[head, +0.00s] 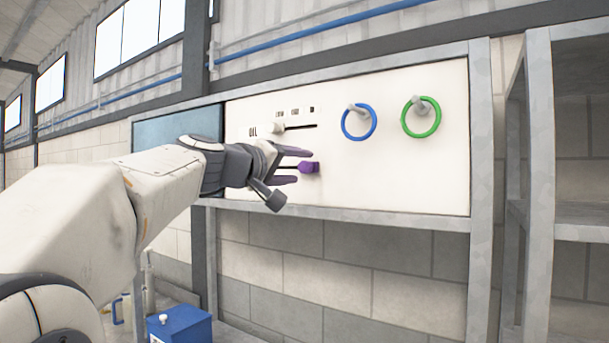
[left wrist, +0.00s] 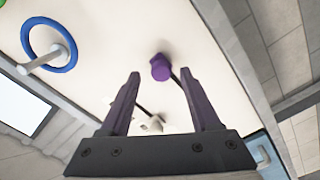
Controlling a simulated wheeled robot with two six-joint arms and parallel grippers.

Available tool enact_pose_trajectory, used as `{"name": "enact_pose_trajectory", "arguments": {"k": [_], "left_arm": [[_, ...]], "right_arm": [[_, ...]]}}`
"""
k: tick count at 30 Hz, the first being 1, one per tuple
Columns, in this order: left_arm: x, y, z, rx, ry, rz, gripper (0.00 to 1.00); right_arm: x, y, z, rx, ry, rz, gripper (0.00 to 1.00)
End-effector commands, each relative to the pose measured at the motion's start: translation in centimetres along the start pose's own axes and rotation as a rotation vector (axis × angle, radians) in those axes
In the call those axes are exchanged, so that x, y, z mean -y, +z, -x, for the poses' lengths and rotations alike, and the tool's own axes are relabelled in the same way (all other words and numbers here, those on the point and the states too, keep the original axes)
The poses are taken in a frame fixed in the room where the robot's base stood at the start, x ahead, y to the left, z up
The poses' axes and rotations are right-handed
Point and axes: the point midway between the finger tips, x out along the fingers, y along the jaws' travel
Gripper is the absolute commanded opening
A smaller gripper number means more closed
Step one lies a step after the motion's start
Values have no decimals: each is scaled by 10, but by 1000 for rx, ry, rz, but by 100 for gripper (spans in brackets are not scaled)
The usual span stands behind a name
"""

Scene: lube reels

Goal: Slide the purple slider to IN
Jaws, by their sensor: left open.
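The purple slider (head: 309,167) is a small knob on the white panel (head: 400,180), at the right end of the visible part of its dark slot. My left gripper (head: 302,166) is open at the panel, its two purple fingers above and below the slider's line. In the left wrist view the slider (left wrist: 160,67) shows just ahead of the fingertips, between their lines, with a gap on both sides. Contact cannot be told. The gripper hides part of the slot. No IN mark is readable. My right gripper is not in view.
A white slider (head: 272,128) with its own slot sits just above my gripper, under small dark marks. A blue ring (head: 359,121) and a green ring (head: 421,117) hang on pegs to the right. A grey metal frame (head: 482,150) borders the panel. A blue box (head: 180,325) stands below.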

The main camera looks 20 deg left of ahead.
Motion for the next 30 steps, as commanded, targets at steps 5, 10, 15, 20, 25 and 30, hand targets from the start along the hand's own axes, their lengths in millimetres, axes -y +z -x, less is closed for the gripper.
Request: {"name": "enact_pose_trajectory", "arguments": {"k": [5, 10, 15, 20, 25, 30], "left_arm": [[5, 2, 38, -5, -1, -2, 63], [3, 1, 61, -3, -1, -2, 63], [2, 1, 69, 1, -1, -1, 63], [1, 1, 69, 3, -1, 0, 63], [1, 1, 69, 2, -1, 0, 63], [4, 7, 66, 16, -6, 1, 63]], "right_arm": [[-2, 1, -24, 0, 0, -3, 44], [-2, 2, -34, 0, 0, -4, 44], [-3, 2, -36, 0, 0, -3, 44], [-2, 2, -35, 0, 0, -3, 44], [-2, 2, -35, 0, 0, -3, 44], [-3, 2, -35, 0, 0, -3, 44]]}}
